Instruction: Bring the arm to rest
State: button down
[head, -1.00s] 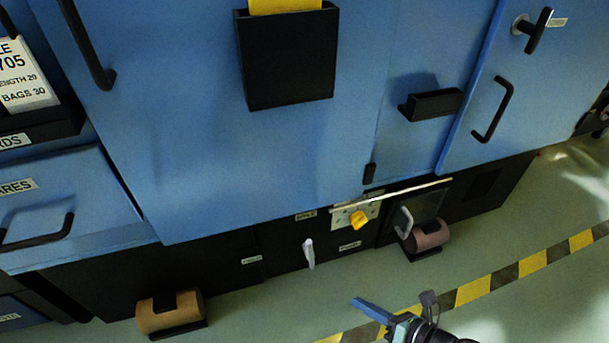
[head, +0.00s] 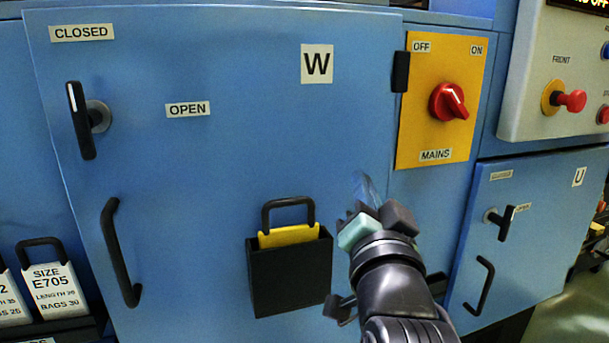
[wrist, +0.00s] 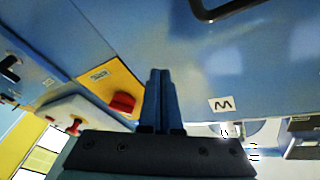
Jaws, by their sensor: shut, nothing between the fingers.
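My gripper (head: 362,190) is in front of the right part of the large blue door marked W (head: 215,215) in the head view, pointing up and away from me. In the wrist view its two blue fingers (wrist: 158,85) are together with nothing between them. My dark arm runs down to the bottom edge of the head view. I cannot tell how far the fingertips are from the door.
Right of my gripper is the yellow mains panel with a red rotary switch (head: 449,102). A black holder (head: 290,272) with a yellow padlock-shaped tag (head: 289,235) hangs on the door. A door handle (head: 120,252) and a latch (head: 82,120) stick out at left. A control box (head: 553,75) protrudes at upper right.

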jog(key=s+a+r+n+t+p, duration=0.2)
jog(key=s+a+r+n+t, duration=0.2)
jog(key=s+r, duration=0.7)
jog(key=s+a+r+n+t+p, duration=0.2)
jog(key=s+a+r+n+t, duration=0.2)
jog(key=s+r, duration=0.7)
jog(key=w+r+p, duration=0.1)
jog(key=r+p, duration=1.7)
jog(key=r, duration=0.1)
jog(key=w+r+p, duration=0.2)
jog(key=r+p, duration=1.7)
jog(key=shift+w+r+m, duration=0.3)
jog(key=shift+r, duration=0.05)
